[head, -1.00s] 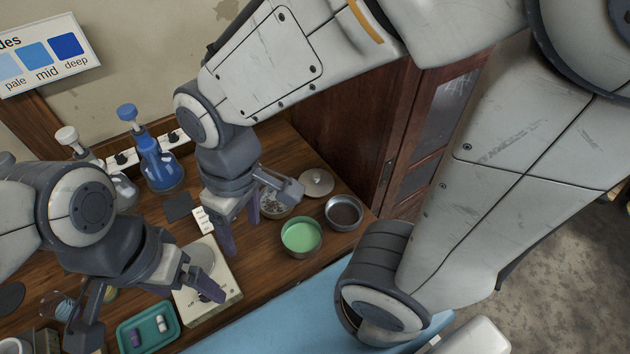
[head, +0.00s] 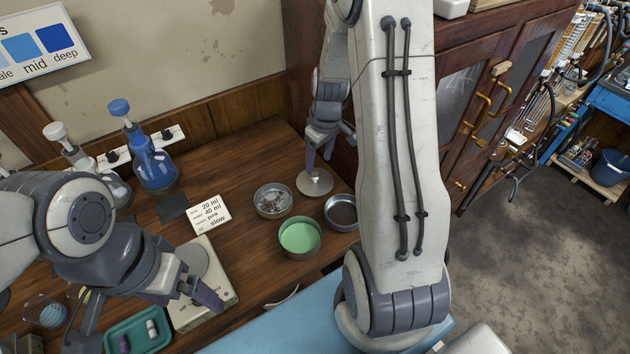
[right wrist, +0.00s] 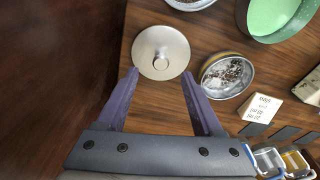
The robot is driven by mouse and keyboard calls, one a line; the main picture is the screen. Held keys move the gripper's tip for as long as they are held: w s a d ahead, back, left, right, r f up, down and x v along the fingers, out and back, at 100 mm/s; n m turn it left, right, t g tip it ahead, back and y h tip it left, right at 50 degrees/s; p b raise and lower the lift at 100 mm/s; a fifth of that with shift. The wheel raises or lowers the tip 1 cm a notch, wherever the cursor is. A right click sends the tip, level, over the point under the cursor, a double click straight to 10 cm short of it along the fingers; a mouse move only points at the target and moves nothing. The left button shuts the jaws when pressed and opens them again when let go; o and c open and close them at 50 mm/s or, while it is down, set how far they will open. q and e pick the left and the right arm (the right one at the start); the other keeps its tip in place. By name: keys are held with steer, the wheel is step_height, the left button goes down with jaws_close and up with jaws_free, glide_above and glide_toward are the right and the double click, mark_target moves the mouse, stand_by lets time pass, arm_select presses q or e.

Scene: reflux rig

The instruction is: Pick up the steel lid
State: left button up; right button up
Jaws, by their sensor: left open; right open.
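The steel lid (head: 314,183) is a round pale disc with a small knob, lying on the wooden table near the dark cabinet. In the right wrist view the lid (right wrist: 160,53) lies just beyond the open fingertips, its knob roughly centred between them. My right gripper (head: 319,160) is open above the lid and pointing down; in its wrist view the gripper (right wrist: 158,76) is empty. Whether the fingers touch the lid, I cannot tell. My left gripper (head: 150,318) is open over the table's left part, near the hotplate and the green tray, with nothing seen in it.
A white label card (head: 210,214), a hotplate (head: 222,270) and a blue flask (head: 154,165) are further left. The cabinet (head: 462,75) stands right beside.

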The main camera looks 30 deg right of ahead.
mark_target(316, 175)
steer(key=shift+w+a+f+p, duration=0.15)
steer(key=shift+f+p, duration=0.1)
steer(key=shift+f, duration=0.75)
steer(key=shift+w+d+f+p, duration=0.1)
steer(key=shift+w+f+p, duration=0.1)
steer(key=shift+f, duration=0.8)
steer(key=shift+w+a+f+p, duration=0.15)
steer(key=shift+f+p, duration=0.1)
steer(key=shift+f, duration=0.75)
steer(key=shift+c, duration=0.3)
jaws_close()
